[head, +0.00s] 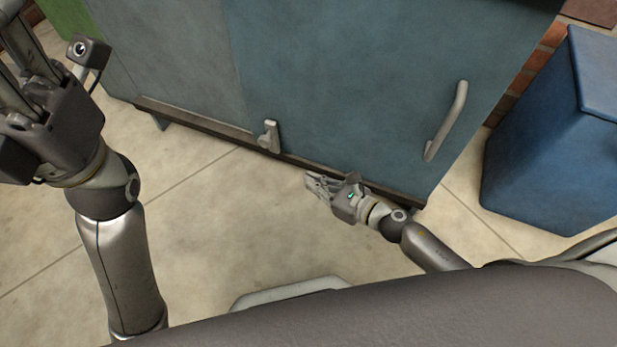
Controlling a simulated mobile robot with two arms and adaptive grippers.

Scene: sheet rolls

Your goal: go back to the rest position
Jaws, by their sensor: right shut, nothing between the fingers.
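My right gripper (318,186) is low in front of the blue-grey cabinet (345,80), near its dark bottom ledge. Its fingers point left and are together, with nothing between them. My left gripper (12,75) is large at the left edge of the head view, raised and pointing up. Its fingertips are cut off by the frame, so whether it is open cannot be made out. No sheet roll shows in this view.
The cabinet has a grey bar handle (446,122) at right and a small grey latch (268,136) low in the middle. A blue bin (535,140) stands at right. The concrete floor (215,215) in front of the cabinet is clear. A brick wall (532,70) shows behind.

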